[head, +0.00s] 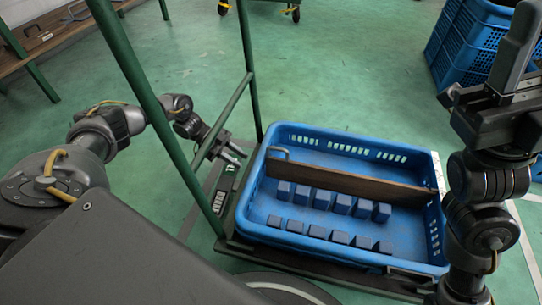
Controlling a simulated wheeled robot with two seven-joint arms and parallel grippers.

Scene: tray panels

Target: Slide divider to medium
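A brown divider (345,181) stands upright across the blue tray (330,250), running from its left wall to its right wall, nearer the far wall than the near one. Several small blue blocks (342,204) stand in two rows in the larger near compartment. The far compartment looks empty. My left gripper (238,154) is outside the tray, just left of its left wall and apart from the divider; its two fingers show with a gap and nothing between them. My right gripper (518,45) is raised at the upper right, away from the divider; its finger gap is not clear.
A green frame post (150,100) and rail stand between my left arm and the tray. A white marked strip (437,172) is on the tray's right rim. Blue crates (468,45) stand at the upper right. The green floor behind the tray is mostly clear.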

